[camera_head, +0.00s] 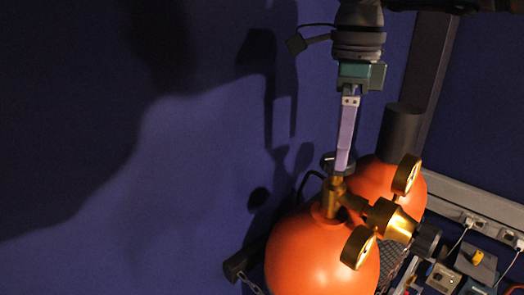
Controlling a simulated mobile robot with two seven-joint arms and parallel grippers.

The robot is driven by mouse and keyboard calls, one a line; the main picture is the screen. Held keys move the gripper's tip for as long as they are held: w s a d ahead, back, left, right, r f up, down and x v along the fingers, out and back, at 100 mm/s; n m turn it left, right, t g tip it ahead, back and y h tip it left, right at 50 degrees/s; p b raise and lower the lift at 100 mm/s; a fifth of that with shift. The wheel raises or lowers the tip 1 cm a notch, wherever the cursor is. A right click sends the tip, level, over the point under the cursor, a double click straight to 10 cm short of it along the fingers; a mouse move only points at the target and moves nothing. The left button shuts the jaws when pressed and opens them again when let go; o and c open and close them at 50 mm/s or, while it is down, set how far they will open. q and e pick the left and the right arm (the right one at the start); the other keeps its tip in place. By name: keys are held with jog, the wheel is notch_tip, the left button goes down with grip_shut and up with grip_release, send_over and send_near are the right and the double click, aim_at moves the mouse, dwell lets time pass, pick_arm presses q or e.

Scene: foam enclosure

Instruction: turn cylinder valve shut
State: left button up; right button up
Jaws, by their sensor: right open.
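An orange gas cylinder (315,260) stands at the lower middle, seen from above. A brass valve (334,198) rises from its top, with a brass regulator (388,217) and two gauges on its right side. The dark valve handwheel (328,162) shows partly behind my finger at the top of the valve. My right gripper (342,168) comes down from the top, its pale fingers pointing down with the tips at the handwheel. The fingers overlap in this view, so the gap between them is hidden; contact cannot be told. My left gripper is out of view.
A second orange cylinder (372,178) with a black cap (401,132) stands behind. A chain (250,285) hangs from a dark bar at lower left. Instruments, cables and a socket rail (470,203) fill the lower right. Blue foam wall (190,190) lies on the left.

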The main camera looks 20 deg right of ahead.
notch_tip(320, 180, down, 2)
jog(key=shift+f+b, duration=0.1)
jog(key=shift+b, duration=0.25)
jog(key=c, duration=1.4)
